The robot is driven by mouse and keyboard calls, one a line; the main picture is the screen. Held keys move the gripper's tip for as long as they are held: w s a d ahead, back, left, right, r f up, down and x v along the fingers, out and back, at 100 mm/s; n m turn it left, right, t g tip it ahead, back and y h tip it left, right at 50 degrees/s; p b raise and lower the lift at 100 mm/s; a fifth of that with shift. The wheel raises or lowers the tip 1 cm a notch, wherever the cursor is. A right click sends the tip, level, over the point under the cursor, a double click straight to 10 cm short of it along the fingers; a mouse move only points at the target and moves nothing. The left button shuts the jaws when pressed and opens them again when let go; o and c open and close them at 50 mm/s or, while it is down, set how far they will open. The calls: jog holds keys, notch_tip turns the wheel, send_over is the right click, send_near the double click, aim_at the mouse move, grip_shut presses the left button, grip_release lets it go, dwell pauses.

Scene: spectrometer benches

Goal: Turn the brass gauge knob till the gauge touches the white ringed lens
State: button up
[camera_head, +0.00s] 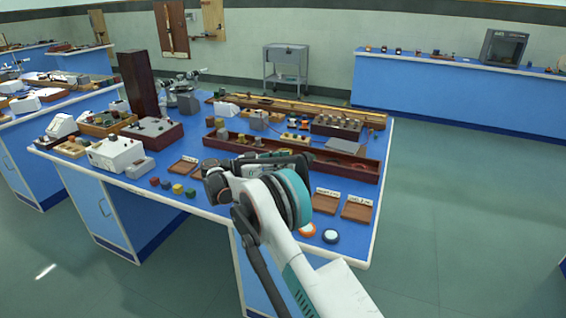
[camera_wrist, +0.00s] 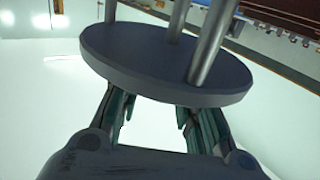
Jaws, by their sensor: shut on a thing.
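My gripper (camera_wrist: 157,108) fills the lower part of the wrist view, its two green-lined fingers at the near edge of a dark grey disc (camera_wrist: 120,50) with several metal rods, apparently the gauge. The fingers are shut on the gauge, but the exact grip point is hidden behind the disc. No brass knob shows clearly. In the head view my gripper (camera_head: 270,162) is over the bench, mostly hidden by my wrist. A dark round piece with a pale top (camera_head: 330,236), possibly the white ringed lens, lies at the front right. Contact between gauge and lens cannot be seen.
An orange-ringed disc (camera_head: 307,230) lies beside the pale-topped piece. Two labelled brown trays (camera_head: 357,209) stand behind them. A long dark red tray (camera_head: 345,168) crosses the blue bench. White instruments (camera_head: 117,153) crowd the left. Floor on the right is clear.

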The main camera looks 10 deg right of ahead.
jog(key=shift+c, duration=0.2)
jog(key=o, duration=1.1)
jog(key=shift+a, duration=0.1)
jog(key=a, duration=1.2)
jog(key=shift+s, duration=0.2)
